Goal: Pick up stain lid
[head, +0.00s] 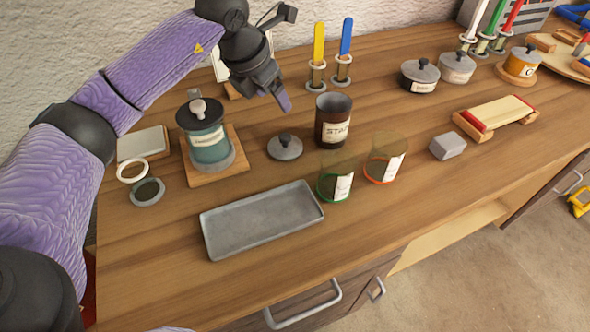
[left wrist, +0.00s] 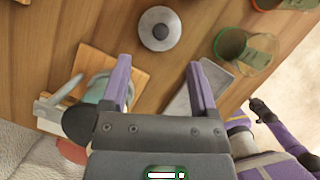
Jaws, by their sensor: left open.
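The stain lid (head: 285,147) is a grey round lid with a dark knob, lying flat on the wooden worktop. It also shows in the left wrist view (left wrist: 159,28), beyond the fingertips. The dark stain can (head: 333,120), with a pale label, stands open just behind and right of it. My left gripper (head: 284,101) is open and empty, above the worktop and behind the lid in the head view. Its two purple fingers are apart in the left wrist view (left wrist: 160,84). My right gripper does not show clearly in either view.
A grey tray (head: 262,222) lies in front of the lid. Green-rimmed (head: 335,184) and red-rimmed (head: 385,160) glass jars stand to the right. A lidded teal jar (head: 208,145) on a wooden board is left. Yellow (head: 319,45) and blue (head: 346,38) handles stand behind.

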